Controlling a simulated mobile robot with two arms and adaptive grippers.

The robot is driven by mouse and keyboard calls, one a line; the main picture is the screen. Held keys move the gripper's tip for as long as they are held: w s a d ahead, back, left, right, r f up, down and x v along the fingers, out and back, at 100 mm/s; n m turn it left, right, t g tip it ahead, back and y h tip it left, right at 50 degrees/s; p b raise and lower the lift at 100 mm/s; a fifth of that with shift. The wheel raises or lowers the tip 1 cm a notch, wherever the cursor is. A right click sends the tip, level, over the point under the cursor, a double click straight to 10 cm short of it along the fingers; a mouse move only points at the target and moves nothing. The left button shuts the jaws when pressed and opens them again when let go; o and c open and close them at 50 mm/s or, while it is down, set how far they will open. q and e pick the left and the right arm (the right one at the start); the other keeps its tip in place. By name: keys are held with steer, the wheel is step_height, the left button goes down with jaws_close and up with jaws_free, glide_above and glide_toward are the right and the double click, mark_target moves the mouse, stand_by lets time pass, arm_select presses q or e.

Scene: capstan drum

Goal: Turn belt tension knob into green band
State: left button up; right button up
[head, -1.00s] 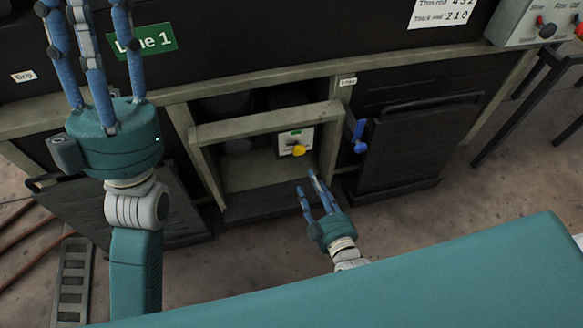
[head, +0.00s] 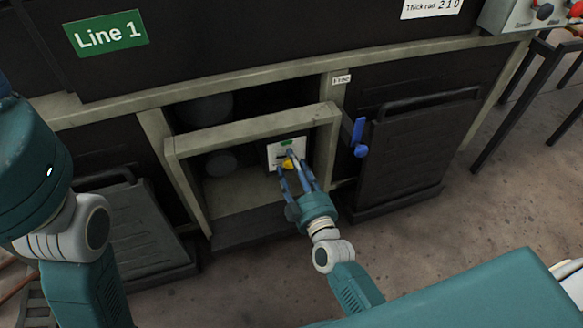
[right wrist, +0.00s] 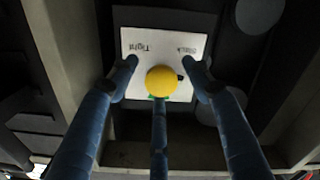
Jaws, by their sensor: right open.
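The yellow knob (head: 288,164) sits on a white plate (head: 274,152) inside the open compartment. In the right wrist view the knob (right wrist: 162,82) is round, and the plate's words "Tight" and "Slack" appear upside down. A small dark mark shows at the knob's right edge, on the "Slack" side. The green band (right wrist: 152,97) is mostly hidden behind the knob and a finger. My right gripper (head: 295,172) is open, its three fingers spread around the knob; contact is unclear. My left gripper (head: 30,165) shows only its teal body at the left edge; its fingers are cut off.
A pale frame (head: 255,128) borders the compartment above and at the sides. A blue handle (head: 359,138) is just right of it. A dark panel (head: 415,150) stands farther right. Dark round shapes sit inside the compartment, left of the plate.

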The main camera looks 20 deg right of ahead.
steer(key=shift+w, duration=0.65)
steer(key=c, duration=1.1)
steer(key=shift+c, duration=0.2)
